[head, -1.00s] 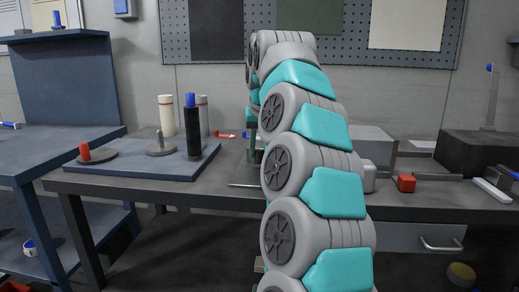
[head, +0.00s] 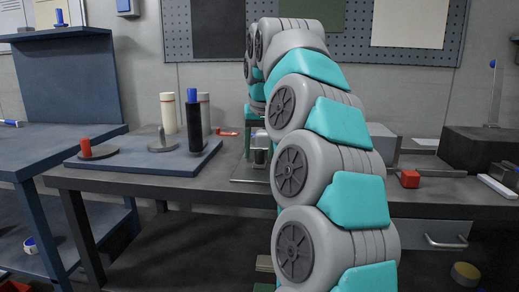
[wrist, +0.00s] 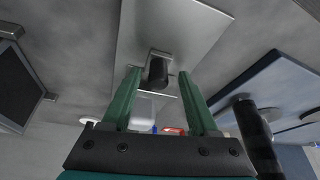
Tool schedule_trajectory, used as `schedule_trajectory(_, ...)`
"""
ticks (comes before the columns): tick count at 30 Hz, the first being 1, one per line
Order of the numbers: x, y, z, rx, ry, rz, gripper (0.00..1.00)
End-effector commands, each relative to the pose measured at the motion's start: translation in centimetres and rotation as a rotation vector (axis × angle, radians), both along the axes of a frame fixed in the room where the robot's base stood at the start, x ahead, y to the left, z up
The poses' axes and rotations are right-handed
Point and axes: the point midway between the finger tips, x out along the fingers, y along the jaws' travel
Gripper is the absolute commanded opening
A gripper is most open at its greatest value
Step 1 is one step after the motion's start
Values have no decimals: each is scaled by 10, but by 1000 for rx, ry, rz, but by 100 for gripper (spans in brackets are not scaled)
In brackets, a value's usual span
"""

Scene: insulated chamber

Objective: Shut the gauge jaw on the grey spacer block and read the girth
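My gripper (wrist: 158,78) is open, its two dark green fingers spread either side of a dark, rounded piece (wrist: 158,72) on a small bracket. The bracket is at the edge of a flat metal plate (wrist: 170,25); these look like parts of the gauge. I see a gap between each finger and the dark piece. The plate's edge also shows in the head view (head: 246,181), with a small metallic piece (head: 261,149) above it, beside my arm. I cannot tell for certain which piece is the grey spacer block. My arm hides much of the gauge area in the head view.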

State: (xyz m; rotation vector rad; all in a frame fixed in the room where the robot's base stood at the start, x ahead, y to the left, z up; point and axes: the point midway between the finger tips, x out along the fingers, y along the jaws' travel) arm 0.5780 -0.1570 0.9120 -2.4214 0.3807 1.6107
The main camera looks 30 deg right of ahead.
Motion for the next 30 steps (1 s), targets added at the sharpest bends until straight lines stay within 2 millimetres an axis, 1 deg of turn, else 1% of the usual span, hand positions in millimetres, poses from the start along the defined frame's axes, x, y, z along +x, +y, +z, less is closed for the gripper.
schedule_trajectory(8,0,0,0,-1,-1,0,61)
schedule_trajectory(14,-2,0,7,-2,-1,-3,61)
schedule_trajectory(17,-5,0,14,-1,0,-3,61)
schedule_trajectory(29,-19,5,52,-2,-4,-1,61)
schedule_trajectory(30,-22,5,60,-1,-2,-1,61)
